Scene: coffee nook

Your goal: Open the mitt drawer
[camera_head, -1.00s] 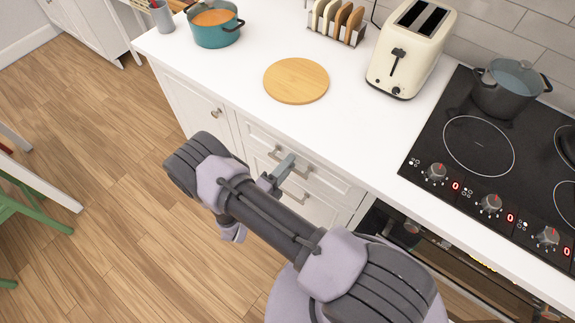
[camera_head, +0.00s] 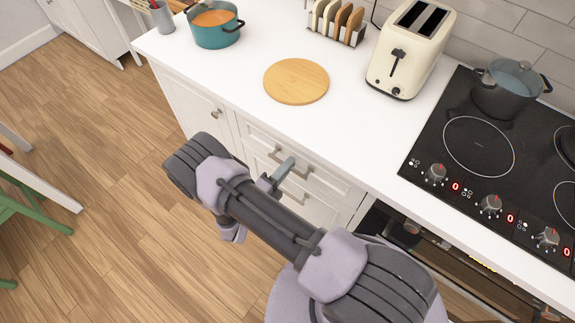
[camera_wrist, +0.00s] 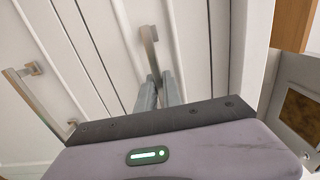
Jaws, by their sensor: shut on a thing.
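Two white drawers, one above the other, are under the worktop. The upper drawer (camera_head: 332,182) looks closed, its front flush with the cabinet. My gripper (camera_head: 284,168) is at the front of the upper drawer, shut on its metal bar handle (camera_head: 303,173). In the wrist view the two grey fingers (camera_wrist: 159,92) close around one end of this handle (camera_wrist: 149,48). The lower drawer's handle (camera_wrist: 42,100) is free at the left of the wrist view. The frames do not show which drawer holds mitts.
A white worktop (camera_head: 225,75) overhangs the drawers, with a round wooden board (camera_head: 296,81), a toaster (camera_head: 411,50) and a teal pot (camera_head: 214,24). A hob (camera_head: 480,150) is to the right. A cupboard door with a knob (camera_head: 216,113) is left.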

